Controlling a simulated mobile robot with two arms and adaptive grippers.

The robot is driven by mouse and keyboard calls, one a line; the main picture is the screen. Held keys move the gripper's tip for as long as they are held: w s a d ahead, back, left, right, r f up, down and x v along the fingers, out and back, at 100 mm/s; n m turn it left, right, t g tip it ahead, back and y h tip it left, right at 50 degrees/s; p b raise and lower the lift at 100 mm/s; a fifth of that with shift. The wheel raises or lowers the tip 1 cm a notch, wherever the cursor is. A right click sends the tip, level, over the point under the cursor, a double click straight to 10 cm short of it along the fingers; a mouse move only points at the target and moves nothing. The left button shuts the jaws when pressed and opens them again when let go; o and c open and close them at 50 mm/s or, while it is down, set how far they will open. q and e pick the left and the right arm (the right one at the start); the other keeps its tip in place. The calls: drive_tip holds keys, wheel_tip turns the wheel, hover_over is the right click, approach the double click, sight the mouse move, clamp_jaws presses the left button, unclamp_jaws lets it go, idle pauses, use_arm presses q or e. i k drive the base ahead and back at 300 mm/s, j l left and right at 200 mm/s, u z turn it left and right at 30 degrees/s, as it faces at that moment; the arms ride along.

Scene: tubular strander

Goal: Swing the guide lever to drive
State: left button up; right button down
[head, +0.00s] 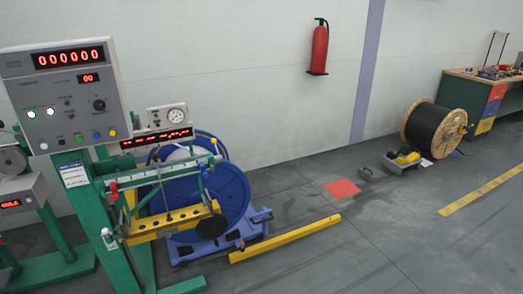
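The strander's take-up stand is at the left of the head view, with a green frame (136,262) and a yellow crossbar (165,224). A small red-tipped handle (114,189) shows at the left end of its guide rail (160,172). Neither of my grippers is in view.
A grey control panel (75,108) with red displays rises above the stand. A blue wheeled base (215,246) and yellow floor bar (285,239) lie low to its right. A cable drum (431,128) and workbench (470,92) stand far right. The floor between is mostly clear.

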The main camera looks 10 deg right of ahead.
sight(218, 159)
drive_tip(key=i+l, duration=0.65)
drive_tip(key=i, duration=0.15)
drive_tip(key=i+l, duration=0.6)
drive_tip(key=i, duration=0.25)
drive_tip(key=i+l, duration=0.65)
drive_tip(key=i, duration=0.15)
